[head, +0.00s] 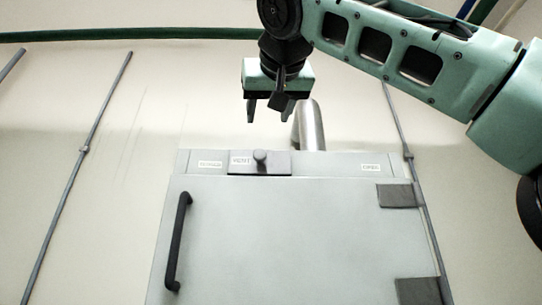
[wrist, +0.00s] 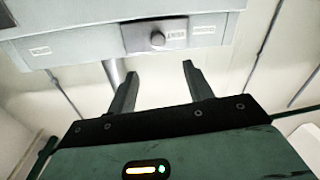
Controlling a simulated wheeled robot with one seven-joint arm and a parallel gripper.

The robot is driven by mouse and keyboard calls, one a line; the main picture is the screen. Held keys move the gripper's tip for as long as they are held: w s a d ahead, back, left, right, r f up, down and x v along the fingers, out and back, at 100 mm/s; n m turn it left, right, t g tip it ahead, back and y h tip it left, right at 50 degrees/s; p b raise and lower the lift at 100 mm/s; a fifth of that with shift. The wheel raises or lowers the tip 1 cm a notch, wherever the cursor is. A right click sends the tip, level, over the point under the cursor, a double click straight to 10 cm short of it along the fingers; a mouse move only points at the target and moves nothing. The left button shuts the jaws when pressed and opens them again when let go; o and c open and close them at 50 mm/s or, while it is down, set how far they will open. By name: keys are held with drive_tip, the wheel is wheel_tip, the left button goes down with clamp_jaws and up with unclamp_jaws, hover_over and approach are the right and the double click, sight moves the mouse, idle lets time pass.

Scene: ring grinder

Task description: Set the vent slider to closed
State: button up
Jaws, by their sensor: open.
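The vent slider (head: 240,168) is a grey plate with a round knob (head: 260,156) and a small "VENT" label, set in the strip along the cabinet's top front. It sits left of centre, close to the left label (head: 210,164), which is too blurred to read surely, and far from the right label (head: 370,167), which seems to read "OPEN". In the wrist view the knob (wrist: 157,39) shows upside down, beyond my fingertips. My gripper (head: 267,112) is open and empty, above the slider in the head view and apart from it. The wrist view also shows its two fingers (wrist: 160,68).
The grey cabinet door (head: 300,240) has a black handle (head: 178,240) on its left and dark hinges (head: 400,195) on its right. A metal pipe (head: 311,128) rises behind the cabinet top, close right of my gripper in the head view.

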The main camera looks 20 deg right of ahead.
drive_tip(key=shift+s+a, duration=0.2)
drive_tip(key=shift+s, duration=0.9)
